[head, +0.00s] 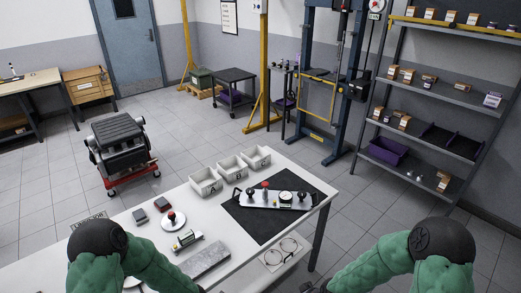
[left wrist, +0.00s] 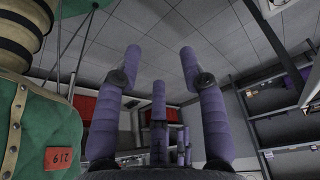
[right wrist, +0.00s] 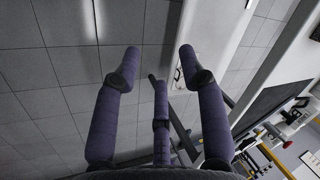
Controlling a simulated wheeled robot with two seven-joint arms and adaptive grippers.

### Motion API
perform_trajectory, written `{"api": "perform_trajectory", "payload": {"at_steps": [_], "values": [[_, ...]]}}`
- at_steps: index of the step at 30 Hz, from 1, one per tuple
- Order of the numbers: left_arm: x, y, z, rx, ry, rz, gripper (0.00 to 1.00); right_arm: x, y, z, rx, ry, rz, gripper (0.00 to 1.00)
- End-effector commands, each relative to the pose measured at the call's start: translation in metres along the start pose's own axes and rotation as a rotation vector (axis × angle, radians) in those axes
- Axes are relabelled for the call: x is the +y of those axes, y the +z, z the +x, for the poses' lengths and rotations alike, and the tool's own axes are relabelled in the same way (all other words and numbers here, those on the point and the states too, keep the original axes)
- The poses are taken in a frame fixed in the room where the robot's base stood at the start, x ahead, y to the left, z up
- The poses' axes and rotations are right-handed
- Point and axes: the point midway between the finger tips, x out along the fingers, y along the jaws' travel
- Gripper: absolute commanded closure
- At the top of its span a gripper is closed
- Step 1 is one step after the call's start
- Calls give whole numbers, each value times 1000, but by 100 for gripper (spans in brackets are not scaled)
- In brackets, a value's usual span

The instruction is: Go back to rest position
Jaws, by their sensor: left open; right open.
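My left gripper (left wrist: 160,55) shows in the left wrist view with its purple fingers spread apart and nothing between them. My right gripper (right wrist: 159,52) shows in the right wrist view, also spread and empty, with floor tiles and a pale table leg area behind it. In the head view my two green arms come in at the bottom, left and right. The hands there are almost wholly cut off by the bottom edge. The white workbench (head: 130,248) lies in front of me, with my left arm over its near left part.
An engine (head: 118,143) on a red dolly stands behind left. Shelving (head: 445,95) stands right. Floor between is clear.

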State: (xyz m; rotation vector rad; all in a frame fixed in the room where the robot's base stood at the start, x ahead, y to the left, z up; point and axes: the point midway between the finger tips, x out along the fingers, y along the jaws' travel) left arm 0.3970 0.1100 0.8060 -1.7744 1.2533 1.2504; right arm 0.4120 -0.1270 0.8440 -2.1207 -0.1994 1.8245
Motion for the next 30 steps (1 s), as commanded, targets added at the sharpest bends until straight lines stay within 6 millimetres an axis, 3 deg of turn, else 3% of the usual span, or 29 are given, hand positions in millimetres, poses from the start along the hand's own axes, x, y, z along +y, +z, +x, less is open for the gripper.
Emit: {"api": "perform_trajectory", "payload": {"at_steps": [1,6,13,18,30], "values": [[15,6,15,6,20,-153,59,4,19,19,-25,-3,12,58],[56,23,42,0,50,-696,59,14,72,59,-76,-6,47,58],[94,47,62,-48,41,-1247,59,24,126,90,-123,4,82,58],[104,55,65,-67,28,-1409,59,27,140,95,-135,8,89,58],[105,55,65,-68,27,-1415,59,27,141,95,-135,9,89,58]]}}
